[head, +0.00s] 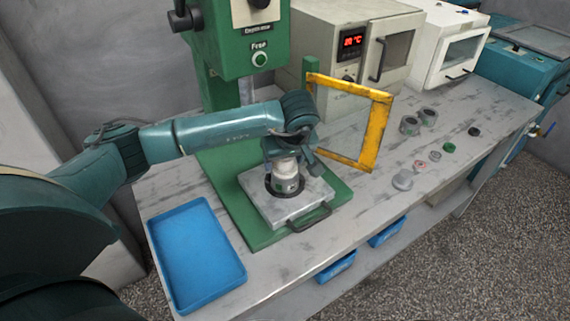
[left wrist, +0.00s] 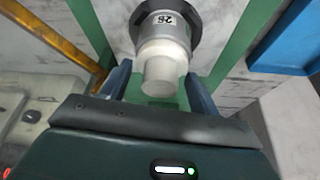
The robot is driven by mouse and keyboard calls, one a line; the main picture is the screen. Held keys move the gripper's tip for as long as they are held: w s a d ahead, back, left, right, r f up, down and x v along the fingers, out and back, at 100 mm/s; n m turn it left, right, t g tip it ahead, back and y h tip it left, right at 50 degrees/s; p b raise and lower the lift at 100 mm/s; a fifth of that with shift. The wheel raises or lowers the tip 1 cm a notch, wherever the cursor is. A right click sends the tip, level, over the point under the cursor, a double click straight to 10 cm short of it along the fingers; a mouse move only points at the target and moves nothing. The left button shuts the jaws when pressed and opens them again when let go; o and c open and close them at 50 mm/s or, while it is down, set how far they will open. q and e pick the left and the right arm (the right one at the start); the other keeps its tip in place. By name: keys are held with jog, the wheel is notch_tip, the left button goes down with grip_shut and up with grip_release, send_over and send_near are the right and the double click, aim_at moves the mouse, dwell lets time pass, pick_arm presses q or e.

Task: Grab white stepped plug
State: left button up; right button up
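The white stepped plug (head: 286,167) sits upright on top of a grey cylindrical part (head: 288,184) on the green press. My left gripper (head: 287,152) is right above the plug, pointing down. In the left wrist view its fingers (left wrist: 159,85) are apart, one on each side of the plug, with narrow gaps visible. Whether the tips touch it lower down is hidden. My right gripper is not in view.
A yellow frame guard (head: 376,130) stands close to the right of my left gripper. The green press head (head: 235,45) is above and behind. A blue tray (head: 196,256) lies at the left. Several small parts (head: 403,180) lie on the table at the right.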

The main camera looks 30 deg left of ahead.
pick_arm(q)
jog(key=c, duration=0.7)
